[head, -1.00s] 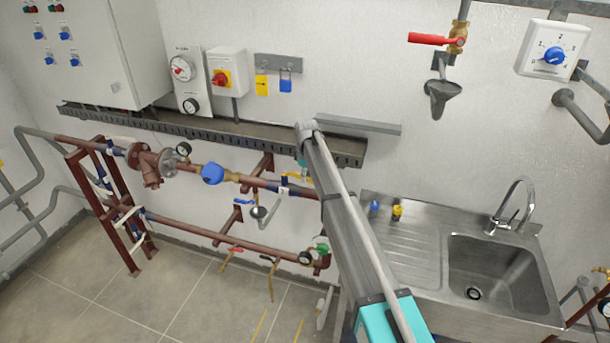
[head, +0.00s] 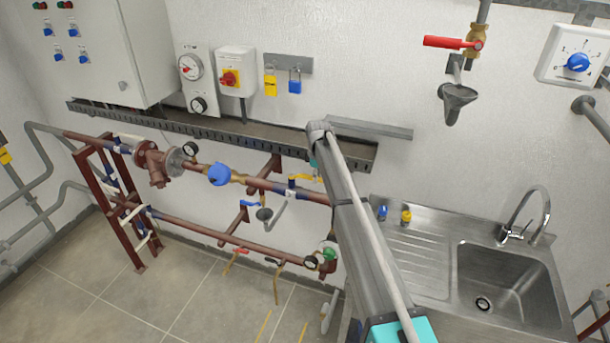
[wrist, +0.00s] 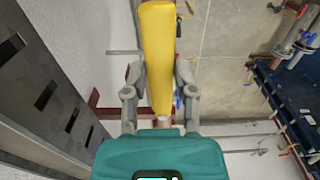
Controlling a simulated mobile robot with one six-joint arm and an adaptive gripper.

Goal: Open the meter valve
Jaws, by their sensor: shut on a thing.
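A yellow lever handle (wrist: 158,50) runs lengthwise between the two grey fingers of my gripper (wrist: 160,78) in the wrist view. My gripper is shut on this handle. In the head view, a valve with a yellow lever (head: 303,178) sits on the upper brown pipe, right of the round blue meter (head: 219,174). My arm reaches down there and hides part of the valve area and most of my gripper. The valve's body is hard to make out in the wrist view.
A grey cable tray (head: 230,133) runs along the wall above the pipes. A steel sink (head: 505,285) stands right of my arm. The tiled floor (head: 190,290) at lower left is mostly open.

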